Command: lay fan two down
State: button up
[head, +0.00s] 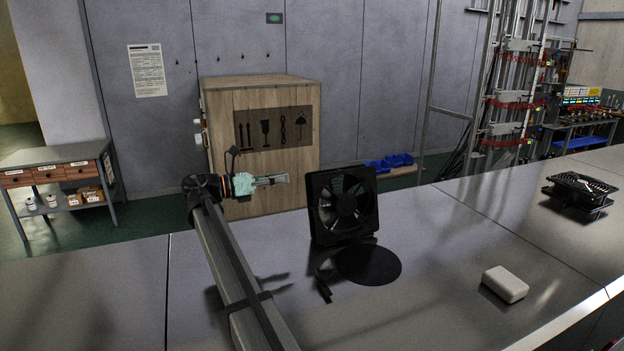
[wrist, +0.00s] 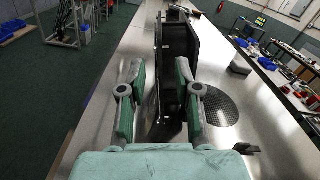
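A black square fan (head: 343,205) stands upright on the grey metal table, and no number is readable on it. In the wrist view the fan (wrist: 182,48) shows nearly edge-on ahead of the fingers, towards the right one. My gripper (head: 287,179) is left of the fan in the head view, above the table, with a gap between. In the wrist view my gripper (wrist: 159,75) is open, its green fingers apart and nothing gripped. A second black fan-like unit (head: 580,192) lies flat at the far right of the table.
A white block (head: 505,284) is near the front edge. A wooden crate (head: 262,185) stands behind the table.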

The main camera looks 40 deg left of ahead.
aim_at(312, 173)
jog(key=b+x, duration=0.3)
jog(key=x, duration=0.7)
jog(key=shift+w, duration=0.1)
jog(key=shift+c, duration=0.3)
grip_shut()
